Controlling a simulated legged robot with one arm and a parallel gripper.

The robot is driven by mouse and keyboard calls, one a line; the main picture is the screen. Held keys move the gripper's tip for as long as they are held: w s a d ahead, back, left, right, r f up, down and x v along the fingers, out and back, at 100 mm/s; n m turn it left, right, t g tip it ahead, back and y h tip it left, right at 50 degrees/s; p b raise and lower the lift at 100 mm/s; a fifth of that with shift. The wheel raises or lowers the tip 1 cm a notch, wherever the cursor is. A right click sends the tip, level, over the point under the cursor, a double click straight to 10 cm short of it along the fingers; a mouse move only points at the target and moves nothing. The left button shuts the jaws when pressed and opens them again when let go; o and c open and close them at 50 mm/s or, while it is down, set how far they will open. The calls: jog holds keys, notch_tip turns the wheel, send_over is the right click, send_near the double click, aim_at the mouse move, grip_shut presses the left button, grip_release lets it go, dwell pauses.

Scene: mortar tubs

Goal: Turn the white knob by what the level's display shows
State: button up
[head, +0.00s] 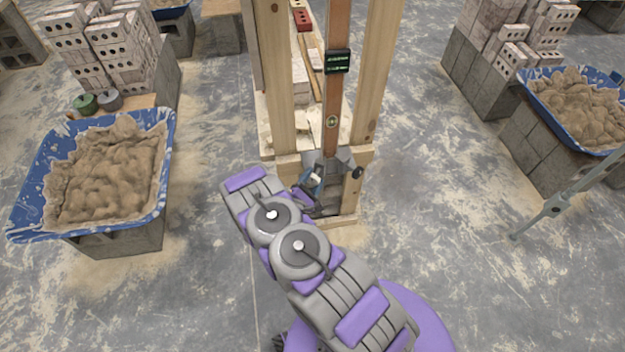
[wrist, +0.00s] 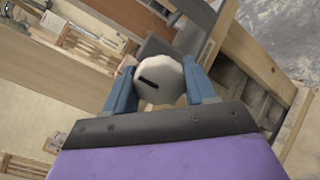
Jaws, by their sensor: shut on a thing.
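The white knob (wrist: 160,80) is round with a dark slot mark on its face, and it sits between the two blue fingers of my gripper (wrist: 162,88) in the wrist view. My gripper is shut on it. In the head view the knob (head: 315,178) shows small and partly covered by my gripper (head: 312,182), low on the wooden frame. The level (head: 339,97) is a tall brown bar standing upright between two posts. Its black display (head: 337,61) carries green characters too small to read. A round yellowish vial (head: 332,121) sits lower on the level.
Wooden posts (head: 372,75) flank the level closely. A blue tub of mortar (head: 170,135) stands on blocks at left, another tub (head: 530,90) at right. A grey metal pole (head: 553,205) slants at right. Concrete floor between is clear.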

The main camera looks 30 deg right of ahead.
jog(key=shift+m, duration=0.4)
jog(key=m, duration=0.3)
jog(key=shift+p, duration=0.3)
jog(key=m, duration=0.3)
jog(key=shift+s+f+m, duration=0.1)
jog(key=shift+m, duration=0.2)
jog(key=m, duration=0.4)
jog(key=shift+f+m, duration=0.1)
jog(key=shift+m, duration=0.2)
jog(key=m+b, duration=0.1)
jog(key=m, duration=0.2)
jog(key=shift+m, duration=0.3)
jog(key=m+b, duration=0.1)
jog(key=m, duration=0.3)
jog(key=shift+f, duration=0.15)
jog(key=shift+s+m+b, duration=0.1)
jog(key=shift+m+b, duration=1.2)
jog(key=shift+m, duration=1.2)
